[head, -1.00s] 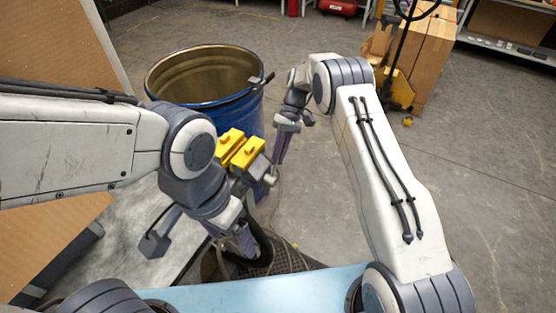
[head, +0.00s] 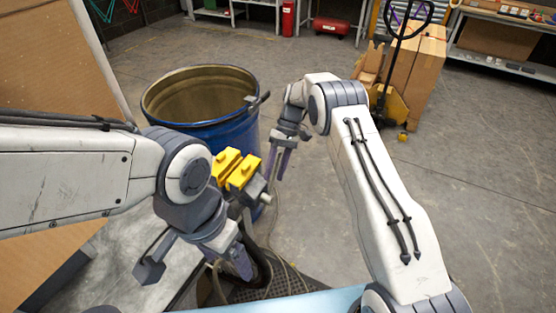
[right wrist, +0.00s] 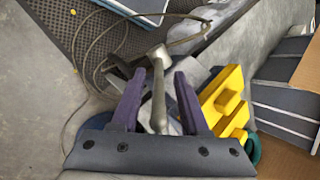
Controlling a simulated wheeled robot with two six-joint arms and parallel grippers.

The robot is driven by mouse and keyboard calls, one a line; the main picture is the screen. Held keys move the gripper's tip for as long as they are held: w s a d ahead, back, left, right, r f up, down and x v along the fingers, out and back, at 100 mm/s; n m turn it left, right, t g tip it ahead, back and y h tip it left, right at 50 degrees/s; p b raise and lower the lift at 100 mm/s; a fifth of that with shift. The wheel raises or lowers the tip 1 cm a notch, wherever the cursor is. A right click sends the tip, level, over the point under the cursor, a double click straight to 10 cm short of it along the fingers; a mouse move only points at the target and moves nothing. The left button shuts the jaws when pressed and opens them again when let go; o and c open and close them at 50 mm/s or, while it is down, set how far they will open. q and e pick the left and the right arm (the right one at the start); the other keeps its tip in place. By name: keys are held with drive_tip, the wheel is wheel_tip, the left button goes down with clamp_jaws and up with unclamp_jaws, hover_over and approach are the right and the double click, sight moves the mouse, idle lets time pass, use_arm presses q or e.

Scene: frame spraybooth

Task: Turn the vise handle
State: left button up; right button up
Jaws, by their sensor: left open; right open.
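The vise (head: 238,170) has yellow jaw covers and a grey body, and stands past my left forearm in the head view. Its yellow part also shows at the right in the right wrist view (right wrist: 228,103). The vise handle (right wrist: 158,92) is a grey metal bar that lies between the two purple fingers of my right gripper (right wrist: 160,76). The fingers are open, with a gap on both sides of the bar. In the head view my right gripper (head: 277,172) is just right of the vise. My left gripper (head: 240,264) is in front of the vise, low in the picture, apart from it.
A blue drum (head: 225,134) with an open top stands behind the vise. A yellow pallet jack (head: 393,104) with a cardboard box (head: 417,75) is at the back right. A cable lies by the dark mesh (right wrist: 88,22). Floor at the right is clear.

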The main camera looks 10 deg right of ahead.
drive_tip(key=b+v, duration=0.1)
drive_tip(key=v, duration=0.8)
drive_tip(key=shift+r+b, duration=0.2)
drive_tip(key=shift+b, duration=0.1)
drive_tip(key=shift+w+d, duration=0.1)
drive_tip(key=shift+w, duration=0.05)
